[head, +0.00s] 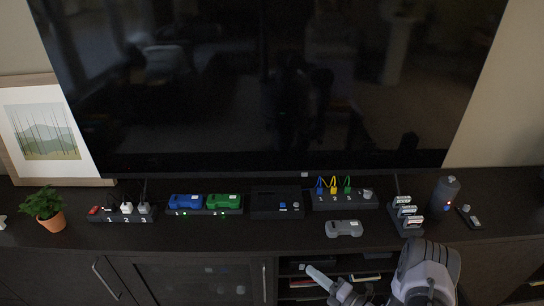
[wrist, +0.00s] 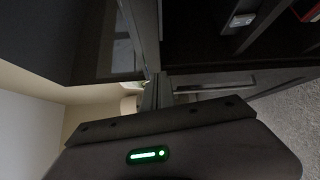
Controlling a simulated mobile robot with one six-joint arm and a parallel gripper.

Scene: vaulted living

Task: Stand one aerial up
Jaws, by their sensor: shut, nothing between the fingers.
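Two thin dark upright rods that look like aerials show in the head view. One (head: 145,190) rises behind the left numbered strip (head: 122,216). The other (head: 397,186) rises behind the card holder (head: 408,221) at the right. Both are faint against the dark screen, and I cannot tell their exact tilt or bases. My gripper (wrist: 155,122) fills the lower part of the wrist view, shut and empty, with a green light on its body. It is apart from both rods; the wrist view shows cabinet fronts and floor.
A large television (head: 270,85) stands behind the row. Along the cabinet top (head: 260,236) are a potted plant (head: 48,208), blue (head: 186,201) and green (head: 224,201) packs, a grey pack (head: 343,229), a dark cylinder (head: 444,196) and a remote (head: 468,216). The front left-centre is clear.

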